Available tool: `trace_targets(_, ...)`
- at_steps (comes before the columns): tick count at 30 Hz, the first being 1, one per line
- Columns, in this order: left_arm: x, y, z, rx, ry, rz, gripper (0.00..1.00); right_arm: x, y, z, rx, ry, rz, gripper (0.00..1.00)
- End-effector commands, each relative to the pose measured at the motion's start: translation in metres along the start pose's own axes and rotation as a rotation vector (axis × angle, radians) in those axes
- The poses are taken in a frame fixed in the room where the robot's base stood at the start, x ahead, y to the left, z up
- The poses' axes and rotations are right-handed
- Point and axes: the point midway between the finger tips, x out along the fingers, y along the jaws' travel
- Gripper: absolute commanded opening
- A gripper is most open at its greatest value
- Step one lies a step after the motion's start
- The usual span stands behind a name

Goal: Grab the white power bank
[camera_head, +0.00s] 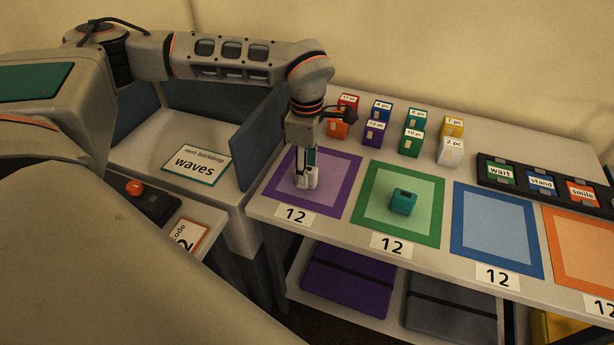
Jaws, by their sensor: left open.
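My left gripper (306,172) points straight down over the purple mat (341,191) at the left of the table. It is open. Something small and whitish shows at its fingertips; the fingers hide most of it, and I cannot tell whether it is the white power bank or part of the gripper. No other white power bank shows clearly. A teal block-like device (403,202) lies on the green mat (423,230) to the right. My right gripper is not in view.
Several coloured boxes with count labels stand behind the mats, including a white box (451,153). A black rack (528,183) of word cards is at the right. The blue mat (497,228) is bare. A blue panel (262,128) rises left of the purple mat.

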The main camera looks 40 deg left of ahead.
Motion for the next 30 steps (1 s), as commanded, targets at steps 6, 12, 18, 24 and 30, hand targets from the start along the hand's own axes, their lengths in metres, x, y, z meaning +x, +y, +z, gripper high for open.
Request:
trace_targets(6, 0.016, 0.000, 0.000, -0.001, -0.001, 0.000, 0.40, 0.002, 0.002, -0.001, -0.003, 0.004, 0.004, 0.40)
trace_targets(12, 0.015, 0.000, 0.000, 0.000, -0.001, 0.000, 0.22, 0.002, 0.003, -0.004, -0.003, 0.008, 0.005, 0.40)
trace_targets(18, 0.015, 0.000, 0.000, 0.000, -0.001, 0.000, 0.00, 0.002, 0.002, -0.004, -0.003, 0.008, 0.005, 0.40)
trace_targets(24, 0.015, 0.000, 0.000, 0.000, -0.001, 0.000, 0.00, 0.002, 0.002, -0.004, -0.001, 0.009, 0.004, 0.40)
trace_targets(30, 0.005, 0.000, 0.000, 0.000, -0.001, 0.001, 0.00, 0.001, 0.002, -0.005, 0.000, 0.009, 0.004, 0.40)
